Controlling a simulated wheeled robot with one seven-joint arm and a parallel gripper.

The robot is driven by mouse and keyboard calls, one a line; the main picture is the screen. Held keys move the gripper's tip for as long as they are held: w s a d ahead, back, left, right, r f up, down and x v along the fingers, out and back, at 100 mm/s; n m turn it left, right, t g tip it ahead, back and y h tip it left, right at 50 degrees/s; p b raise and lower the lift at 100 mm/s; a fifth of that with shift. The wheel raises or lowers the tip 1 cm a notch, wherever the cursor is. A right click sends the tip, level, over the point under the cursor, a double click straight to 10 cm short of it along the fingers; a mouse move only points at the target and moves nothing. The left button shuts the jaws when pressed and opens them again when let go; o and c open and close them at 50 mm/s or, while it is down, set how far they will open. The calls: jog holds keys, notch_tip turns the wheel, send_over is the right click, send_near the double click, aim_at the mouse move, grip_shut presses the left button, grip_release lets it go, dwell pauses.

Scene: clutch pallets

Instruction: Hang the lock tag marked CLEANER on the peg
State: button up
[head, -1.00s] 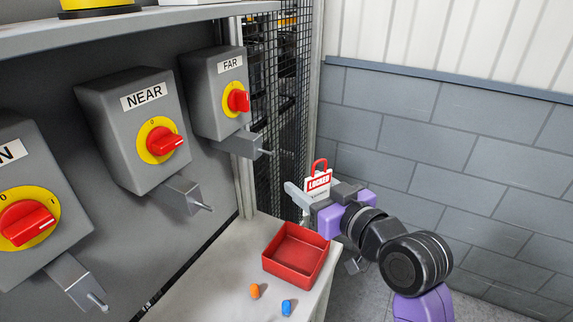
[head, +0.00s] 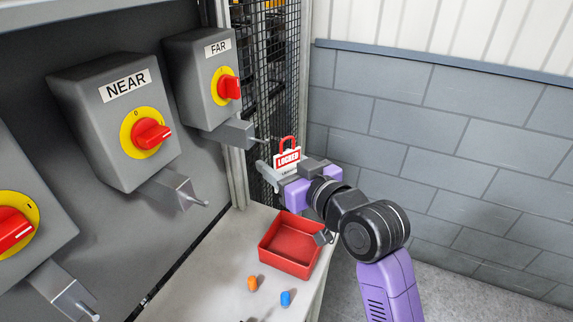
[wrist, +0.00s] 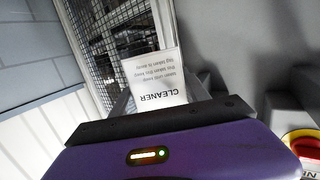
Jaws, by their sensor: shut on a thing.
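My gripper (head: 272,172) is shut on the lock tag (head: 287,158), a white and red tag reading LOCKED with a red loop on top. In the wrist view, the tag (wrist: 154,78) reads CLEANER upside down and stands between my fingers. The tag is upright, loop up. The peg (head: 262,140) under the FAR switch box sticks out just left of the red loop in the head view. The loop does not look to be around the peg; their depth gap is hard to tell. Another peg (head: 194,200) is under the NEAR box.
The FAR box (head: 200,95) and NEAR box (head: 95,125) have red knobs on yellow plates. A red tray (head: 290,268) stands on the bench below my gripper, near an orange plug (head: 252,283) and a blue plug (head: 286,298). Wire mesh (head: 270,60) is behind the peg.

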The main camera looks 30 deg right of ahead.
jog(key=w+a+f, duration=0.1)
jog(key=w+a, duration=0.2)
jog(key=w, duration=0.2)
jog(key=shift+a+f+b, duration=0.15)
jog(key=shift+a+b, duration=0.15)
jog(key=shift+b, duration=0.15)
dwell(0.4)
dwell(0.6)
jog(key=o, duration=1.4)
